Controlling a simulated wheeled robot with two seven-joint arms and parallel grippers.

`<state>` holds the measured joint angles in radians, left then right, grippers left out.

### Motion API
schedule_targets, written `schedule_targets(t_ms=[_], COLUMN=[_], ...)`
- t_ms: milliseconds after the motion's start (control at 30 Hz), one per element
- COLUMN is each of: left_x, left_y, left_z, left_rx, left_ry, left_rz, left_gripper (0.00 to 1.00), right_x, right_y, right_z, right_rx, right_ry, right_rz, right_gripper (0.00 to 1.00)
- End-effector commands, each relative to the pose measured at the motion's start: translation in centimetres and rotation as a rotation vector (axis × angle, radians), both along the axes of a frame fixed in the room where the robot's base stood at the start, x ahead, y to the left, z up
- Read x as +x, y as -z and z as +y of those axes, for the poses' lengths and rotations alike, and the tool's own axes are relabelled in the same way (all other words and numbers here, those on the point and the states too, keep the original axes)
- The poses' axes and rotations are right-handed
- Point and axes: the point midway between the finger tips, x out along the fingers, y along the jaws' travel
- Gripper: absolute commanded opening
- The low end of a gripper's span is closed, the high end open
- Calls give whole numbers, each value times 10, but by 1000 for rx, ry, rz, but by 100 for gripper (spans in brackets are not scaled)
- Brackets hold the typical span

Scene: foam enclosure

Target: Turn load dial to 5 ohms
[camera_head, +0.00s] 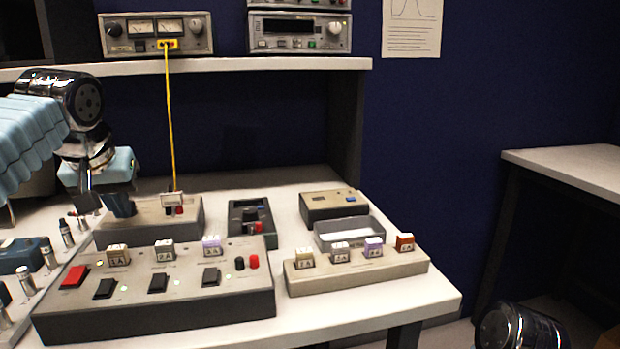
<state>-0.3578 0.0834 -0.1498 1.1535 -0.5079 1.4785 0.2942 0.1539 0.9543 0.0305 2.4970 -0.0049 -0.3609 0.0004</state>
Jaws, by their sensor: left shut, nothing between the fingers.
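A beige box (185,221) with a yellow cable plugged into its top stands at the back left of the table. My left gripper (121,208) points down at the left part of this box, its fingers shut with nothing between them. The fingers cover that part, so I cannot see a dial there or whether they touch it. No 5 ohm marking is readable. My right gripper is out of view; only a shiny joint of my right arm shows at the bottom right.
A large switch box (190,313) stands in front, with a red switch and small labelled blocks. A dark meter (252,222), a grey tray (340,232) and a block rack (405,268) stand to the right. The yellow cable (169,110) rises to a shelf instrument.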

Motion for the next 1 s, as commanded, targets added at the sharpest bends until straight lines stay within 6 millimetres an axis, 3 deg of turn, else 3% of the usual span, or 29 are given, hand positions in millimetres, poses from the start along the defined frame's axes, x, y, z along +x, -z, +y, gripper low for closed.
schedule_targets(t_ms=[500,1000], left_x=[-3,-2], left_y=[-1,0], left_z=[14,17], left_rx=[0,0], left_ry=[0,0], left_rz=[2,-1], left_gripper=[0,0], right_x=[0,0], right_y=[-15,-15], right_z=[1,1], right_rx=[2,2], right_ry=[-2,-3], right_rz=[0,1], right_gripper=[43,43])
